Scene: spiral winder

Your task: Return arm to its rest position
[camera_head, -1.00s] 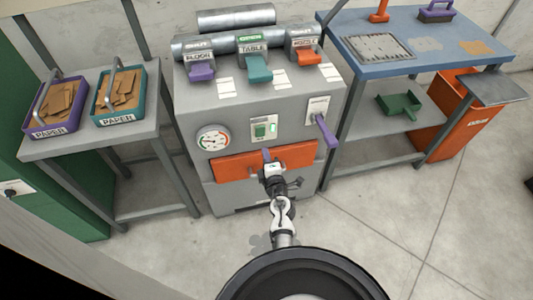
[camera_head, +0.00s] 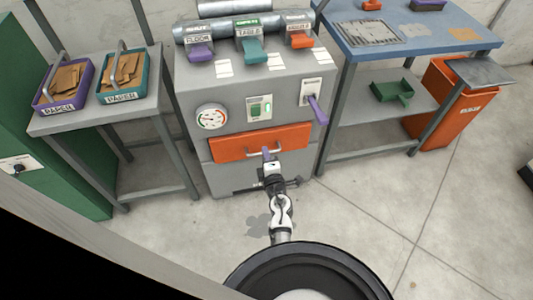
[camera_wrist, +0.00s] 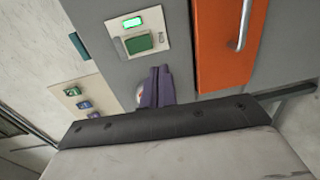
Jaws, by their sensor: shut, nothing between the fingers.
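My gripper (camera_head: 266,153) has purple fingers, held together and empty. In the head view it shows in front of the orange drawer (camera_head: 232,149) of the grey machine. In the wrist view the shut fingers (camera_wrist: 158,87) show between the green switch (camera_wrist: 139,43) and the orange drawer front (camera_wrist: 216,45) with its metal handle (camera_wrist: 245,20). I cannot tell the exact gap between fingers and machine. My arm is partly folded and reaches up from the bottom of the head view.
The grey machine (camera_head: 187,92) carries a gauge (camera_head: 211,117), a purple side lever (camera_head: 317,110) and coloured top levers. A grey table (camera_head: 110,116) with two paper trays stands left. A blue-topped bench (camera_head: 372,50) and an orange bin (camera_head: 430,125) stand right. Floor (camera_head: 370,210) is open at front right.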

